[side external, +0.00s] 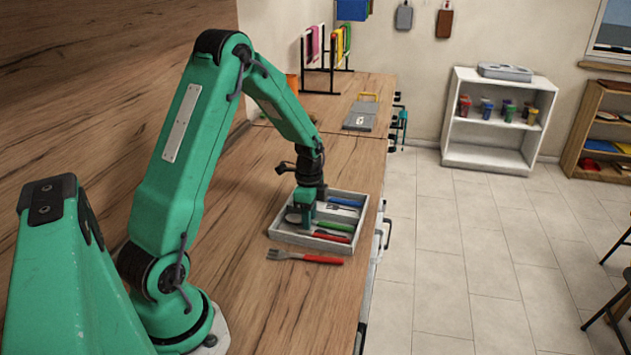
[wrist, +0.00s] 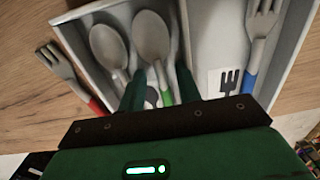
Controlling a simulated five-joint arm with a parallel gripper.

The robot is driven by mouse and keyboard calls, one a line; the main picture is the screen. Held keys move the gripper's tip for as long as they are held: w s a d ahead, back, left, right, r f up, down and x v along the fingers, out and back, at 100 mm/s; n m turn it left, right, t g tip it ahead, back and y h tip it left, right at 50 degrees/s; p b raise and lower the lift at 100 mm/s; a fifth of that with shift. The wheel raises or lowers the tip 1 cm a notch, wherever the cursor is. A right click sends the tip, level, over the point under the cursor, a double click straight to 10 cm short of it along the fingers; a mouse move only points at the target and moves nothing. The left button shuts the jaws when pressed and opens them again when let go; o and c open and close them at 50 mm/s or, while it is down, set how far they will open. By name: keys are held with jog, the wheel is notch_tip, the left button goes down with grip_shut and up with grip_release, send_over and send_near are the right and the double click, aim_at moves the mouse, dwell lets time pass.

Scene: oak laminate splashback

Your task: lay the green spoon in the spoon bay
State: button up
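The green spoon (wrist: 152,38), with a grey bowl and green handle (side external: 336,226), lies in the spoon bay of the cutlery tray (side external: 352,242). The spoon bay's label (wrist: 152,98) shows partly between my fingers in the wrist view. Another spoon (wrist: 108,46) lies to its left in the same bay; a red handle (side external: 330,237) shows beside the green one in the side view. My gripper (wrist: 147,78) is low in the bay, its fingers apart with a gap between them. The right finger is close to the green spoon's handle; whether they touch is unclear.
A blue-handled fork (wrist: 262,25) lies in the bay to the right, with a fork label (wrist: 224,80). A red-handled fork (side external: 305,257) lies on the counter outside the tray. A grey case (side external: 361,116) and a rack (side external: 325,62) stand farther back.

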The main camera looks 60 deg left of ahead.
jog(key=shift+r, duration=3.9)
jog(key=shift+d+r, duration=0.1)
jog(key=s+d+r+n+t, duration=0.3)
jog(key=s+d+r+n, duration=0.25)
jog(key=d+r, duration=0.6)
jog(key=s+d+r+n+t, duration=0.2)
jog(key=s+d+r+n, duration=0.2)
jog(key=s+d, duration=0.3)
jog(key=s, duration=0.3)
jog(key=shift+s+d+r+t, duration=0.2)
jog(key=shift+s+d+t, duration=0.1)
jog(key=shift+s, duration=0.1)
